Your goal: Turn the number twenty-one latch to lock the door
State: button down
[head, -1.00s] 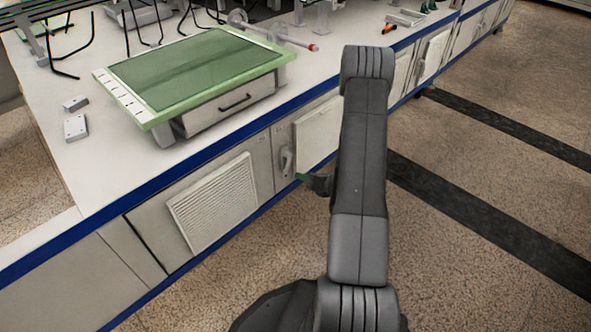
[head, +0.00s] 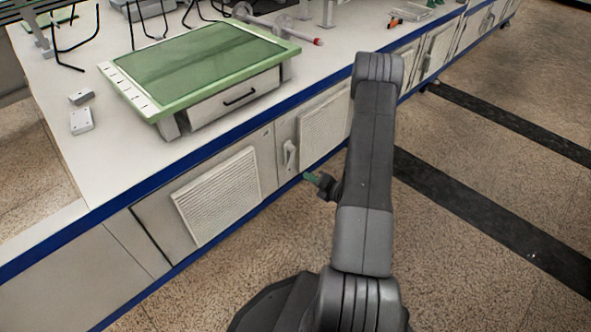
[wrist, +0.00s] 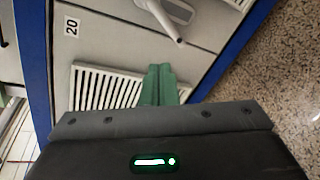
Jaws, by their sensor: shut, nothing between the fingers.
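A grey latch handle (head: 290,155) is on the cabinet front between two vented panels. It looks roughly upright in the head view. In the wrist view, the latch (wrist: 168,18) is at the top, its lever slanting down to the right. A label reading 20 (wrist: 71,27) is at upper left; I see no number 21. The vented door (head: 321,134) right of the latch appears flush with the front. My gripper (head: 314,179) is below and right of the latch, apart from it. Its green fingers (wrist: 158,85) are together and empty in the wrist view.
A green-topped board with a drawer (head: 200,65) sits on the white bench (head: 112,172), which has a blue edge. Another vented panel (head: 217,195) is left of the latch. Speckled floor (head: 480,190) with dark strips is clear to the right.

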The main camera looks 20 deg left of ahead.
jog(key=s+f+m+t+y, duration=0.15)
jog(key=s+m, duration=0.25)
jog(key=m, duration=0.8)
jog(key=w+a+f+b, duration=0.1)
jog(key=w+a+b, duration=0.3)
jog(key=w+a, duration=0.3)
jog(key=shift+w+a+f+y, duration=0.35)
jog(key=shift+w+a+f, duration=0.05)
jog(key=shift+a, duration=0.45)
jog(key=shift+f+t, duration=0.1)
jog(key=shift+t, duration=0.15)
jog(key=shift+w+f+n, duration=0.1)
jog(key=shift+n, duration=0.2)
